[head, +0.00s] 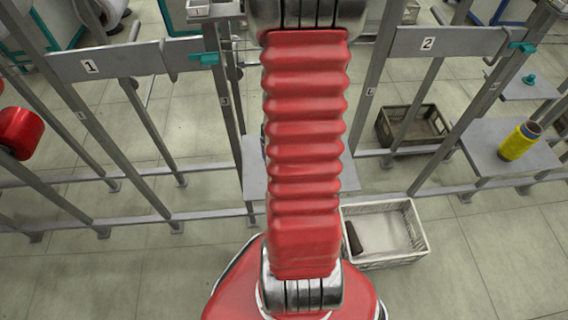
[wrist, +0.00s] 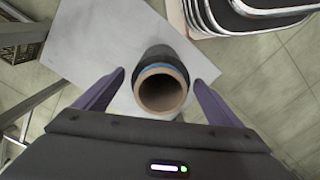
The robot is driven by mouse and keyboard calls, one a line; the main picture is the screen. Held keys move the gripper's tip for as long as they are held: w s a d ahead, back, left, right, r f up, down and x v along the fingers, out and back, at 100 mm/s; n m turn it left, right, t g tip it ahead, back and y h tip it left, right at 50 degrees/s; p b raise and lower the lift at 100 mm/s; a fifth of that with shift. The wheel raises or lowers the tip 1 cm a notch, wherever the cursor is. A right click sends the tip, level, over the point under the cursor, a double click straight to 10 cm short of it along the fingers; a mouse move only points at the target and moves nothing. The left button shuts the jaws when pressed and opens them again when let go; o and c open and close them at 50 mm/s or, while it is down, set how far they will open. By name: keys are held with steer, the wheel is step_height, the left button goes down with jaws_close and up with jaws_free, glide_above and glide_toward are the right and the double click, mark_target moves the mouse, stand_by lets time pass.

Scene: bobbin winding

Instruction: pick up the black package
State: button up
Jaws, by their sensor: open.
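The black package (wrist: 165,55), a dark cylinder with a tan hollow core and a blue band near its end, shows in the wrist view above a light grey plate (wrist: 85,40). Its open core end faces the camera. My gripper (wrist: 159,78) is open, with one purple-grey finger on each side of the package. Small gaps seem to show between fingers and package; I cannot tell whether either touches. In the head view my red arm hides the package and my gripper, over a grey shelf (head: 252,172).
Grey metal frames with plates marked 1 (head: 110,64) and 2 (head: 450,42) surround the shelves. A yellow package (head: 518,142) stands on the right shelf. A red package (head: 20,132) is at far left. A white crate (head: 424,249) and a dark crate (head: 383,127) are on the floor.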

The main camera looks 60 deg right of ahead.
steer(key=shift+f, duration=0.1)
steer(key=shift+f, duration=2.5)
steer(key=shift+c, duration=0.5)
steer(key=c, duration=1.2)
